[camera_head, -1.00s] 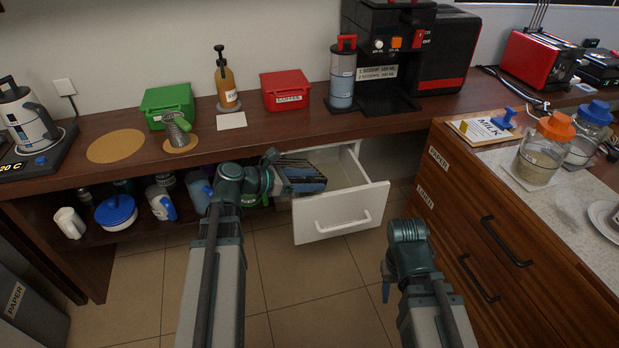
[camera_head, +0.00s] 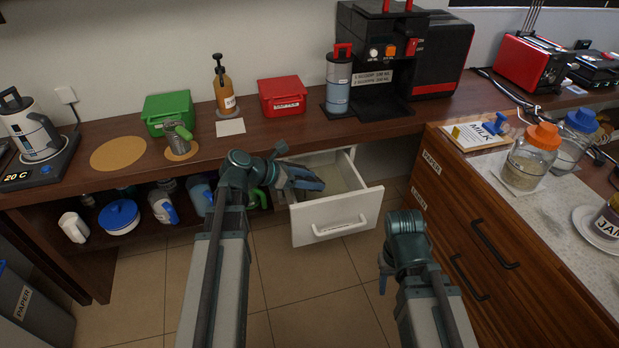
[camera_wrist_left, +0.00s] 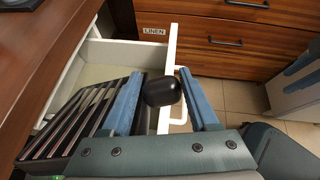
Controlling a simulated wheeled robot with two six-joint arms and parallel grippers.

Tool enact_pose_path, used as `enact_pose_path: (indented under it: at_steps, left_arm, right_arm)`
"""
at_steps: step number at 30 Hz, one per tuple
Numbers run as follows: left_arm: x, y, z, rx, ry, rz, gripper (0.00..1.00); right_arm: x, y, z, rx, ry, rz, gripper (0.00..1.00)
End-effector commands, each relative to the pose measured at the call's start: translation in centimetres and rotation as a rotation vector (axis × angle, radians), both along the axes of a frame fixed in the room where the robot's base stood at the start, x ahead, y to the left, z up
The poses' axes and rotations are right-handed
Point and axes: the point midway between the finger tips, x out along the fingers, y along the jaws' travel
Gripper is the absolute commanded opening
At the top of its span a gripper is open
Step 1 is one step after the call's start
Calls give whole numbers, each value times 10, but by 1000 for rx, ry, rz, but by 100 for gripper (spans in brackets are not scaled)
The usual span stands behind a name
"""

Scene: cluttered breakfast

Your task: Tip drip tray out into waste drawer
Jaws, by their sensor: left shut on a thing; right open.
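The drip tray (camera_wrist_left: 82,122) shows in the left wrist view as a dark slatted grid with a black handle. My left gripper (camera_wrist_left: 163,97) is shut on this handle, a finger on each side. In the head view, my left gripper (camera_head: 308,180) is over the left part of the open waste drawer (camera_head: 336,217), which also shows in the wrist view (camera_wrist_left: 98,58). There the tray is mostly hidden by the gripper, and its exact tilt is hard to tell. My right gripper (camera_head: 384,280) is open and empty, right of the drawer, mostly hidden behind its wrist.
The counter edge (camera_head: 200,160) runs above and behind the drawer. The coffee machine (camera_head: 372,70) stands on the counter above it. A wooden cabinet (camera_head: 470,225) bounds the right. Jugs and a blue-lidded pot (camera_head: 118,216) fill the lower shelf at left. Floor in front is clear.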

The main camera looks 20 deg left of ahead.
Motion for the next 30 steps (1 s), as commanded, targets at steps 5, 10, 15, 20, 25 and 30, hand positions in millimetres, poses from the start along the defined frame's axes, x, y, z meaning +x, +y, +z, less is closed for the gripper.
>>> enact_pose_path:
  at_steps: [5, 10, 15, 20, 25, 30]
  left_arm:
    - [4, -1, 6, 13, 32, -1, 0]
    - [6, -2, 10, 28, 64, -1, 0]
    - [9, -3, 12, 42, 99, -1, 0]
    - [12, -4, 15, 56, 133, -1, 0]
    - [16, -6, 18, 70, 170, -2, 0]
    - [20, -7, 21, 87, 209, -1, 0]
  right_arm:
    - [0, 0, 12, 0, 0, 0, 50]
    - [0, 0, 21, 0, 0, 0, 50]
    - [0, 0, 30, 0, 0, 0, 50]
    - [0, 0, 38, 0, 0, 0, 50]
    - [0, 0, 47, 0, 0, 0, 50]
    - [0, 0, 56, 0, 0, 0, 50]
